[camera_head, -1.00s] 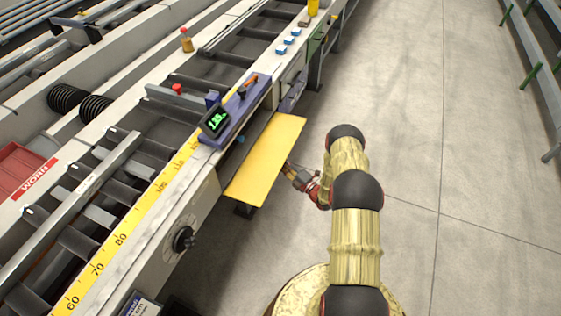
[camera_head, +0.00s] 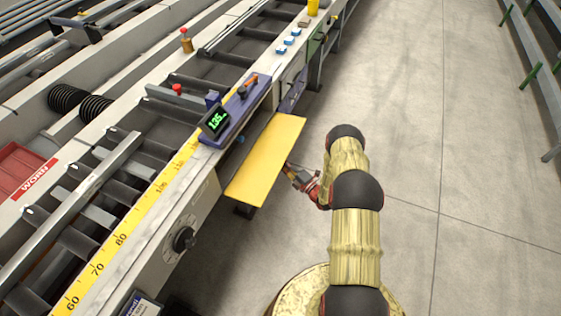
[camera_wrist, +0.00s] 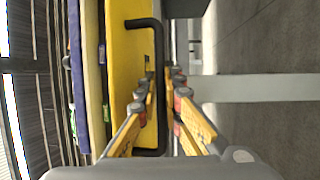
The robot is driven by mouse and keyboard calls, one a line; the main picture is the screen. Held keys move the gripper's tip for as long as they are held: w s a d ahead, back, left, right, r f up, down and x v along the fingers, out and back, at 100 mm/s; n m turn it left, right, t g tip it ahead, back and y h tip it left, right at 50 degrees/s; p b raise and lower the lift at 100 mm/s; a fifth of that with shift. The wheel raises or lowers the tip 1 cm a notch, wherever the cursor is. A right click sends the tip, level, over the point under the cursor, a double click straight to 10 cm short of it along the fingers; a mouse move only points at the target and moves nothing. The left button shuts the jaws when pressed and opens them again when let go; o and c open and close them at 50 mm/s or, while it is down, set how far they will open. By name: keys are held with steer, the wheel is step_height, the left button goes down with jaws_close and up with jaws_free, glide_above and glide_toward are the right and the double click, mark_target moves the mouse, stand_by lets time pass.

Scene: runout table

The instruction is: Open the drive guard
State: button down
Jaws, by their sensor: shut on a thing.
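The drive guard (camera_head: 265,160) is a flat yellow panel on the aisle side of the runout table. In the head view it stands out from the table's side, with a dark gap behind its upper edge. In the wrist view the guard (camera_wrist: 122,60) carries a black bar handle (camera_wrist: 158,50). My gripper (camera_wrist: 162,85) is shut on this handle, one finger on each side of the bar. In the head view my gripper (camera_head: 290,170) is at the guard's outer face; the handle is hidden there.
A blue carriage with a green readout (camera_head: 215,121) sits above the guard. A black knob (camera_head: 184,239) is on the table's side. A yellow scale (camera_head: 98,262) runs along the edge. The floor (camera_head: 430,130) right of my arm is clear; a rack (camera_head: 530,75) stands far right.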

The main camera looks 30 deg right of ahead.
step_height(320, 180, up, 2)
steer(key=g+p, duration=0.1)
steer(key=p, duration=0.2)
steer(key=shift+d+r, duration=0.1)
steer(key=shift+s+r+n+g+h+p, duration=0.1)
steer(key=shift+r+n+g+h+p, duration=0.2)
steer(key=shift+n+g+p, duration=0.15)
steer(key=shift+f, duration=0.1)
steer(key=c, duration=1.9)
jaws_free()
steer(key=v, duration=1.2)
